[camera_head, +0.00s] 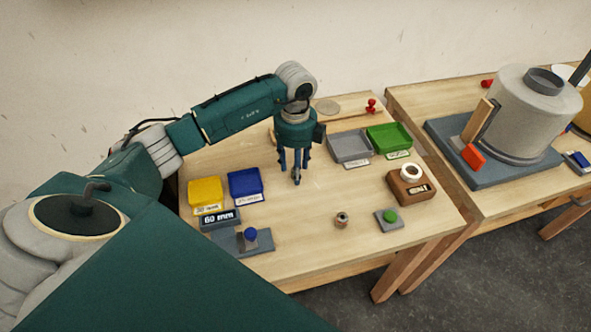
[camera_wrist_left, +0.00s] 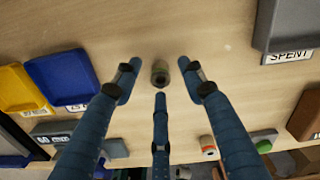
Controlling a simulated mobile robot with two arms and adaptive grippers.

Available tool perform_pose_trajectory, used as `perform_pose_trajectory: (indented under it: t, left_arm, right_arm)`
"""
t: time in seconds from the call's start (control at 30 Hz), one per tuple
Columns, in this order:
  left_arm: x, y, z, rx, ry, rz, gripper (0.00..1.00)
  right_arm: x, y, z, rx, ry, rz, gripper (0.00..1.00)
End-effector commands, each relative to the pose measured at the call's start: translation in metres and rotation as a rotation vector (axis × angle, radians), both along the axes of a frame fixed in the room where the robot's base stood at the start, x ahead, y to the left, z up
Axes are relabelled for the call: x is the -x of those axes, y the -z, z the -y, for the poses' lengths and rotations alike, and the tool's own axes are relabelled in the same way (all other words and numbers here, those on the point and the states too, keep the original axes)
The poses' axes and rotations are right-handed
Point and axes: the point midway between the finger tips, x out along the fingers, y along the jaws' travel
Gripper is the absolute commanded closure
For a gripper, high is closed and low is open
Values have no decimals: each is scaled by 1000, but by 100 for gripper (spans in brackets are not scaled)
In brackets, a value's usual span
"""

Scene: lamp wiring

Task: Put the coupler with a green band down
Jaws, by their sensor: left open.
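The coupler with a green band (camera_wrist_left: 160,73) shows in the left wrist view as a small round grey-brown piece on the wooden table. It lies among the three spread fingertips of my left gripper (camera_wrist_left: 158,80), with gaps around it. In the head view my left gripper (camera_head: 296,170) points straight down, low over the middle of the table, open. I cannot make out the green-banded coupler there behind the blue fingers. My right gripper is not in view.
Another coupler (camera_head: 342,219) stands nearer the front, beside a grey pad with a green button (camera_head: 390,216). Yellow (camera_head: 206,191) and blue (camera_head: 245,183) bins stand left; grey (camera_head: 349,146) and green (camera_head: 389,138) trays stand behind right. A brown box (camera_head: 410,187) is at the right.

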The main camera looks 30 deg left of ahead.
Motion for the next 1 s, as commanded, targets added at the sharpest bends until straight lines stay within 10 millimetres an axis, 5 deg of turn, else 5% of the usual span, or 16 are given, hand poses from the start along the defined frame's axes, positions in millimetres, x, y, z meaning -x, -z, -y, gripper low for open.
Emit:
perform_pose_trajectory:
  t: [0.37, 0.57, 1.0]
  left_arm:
    - [0, 13, 1, 0, 1, 1, 61]
    - [0, 13, 0, 0, 1, 1, 99]
    - [-1, 9, 0, 0, 0, 2, 100]
  right_arm:
    - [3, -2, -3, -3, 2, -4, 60]
    - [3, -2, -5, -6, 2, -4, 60]
    - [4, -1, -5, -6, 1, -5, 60]
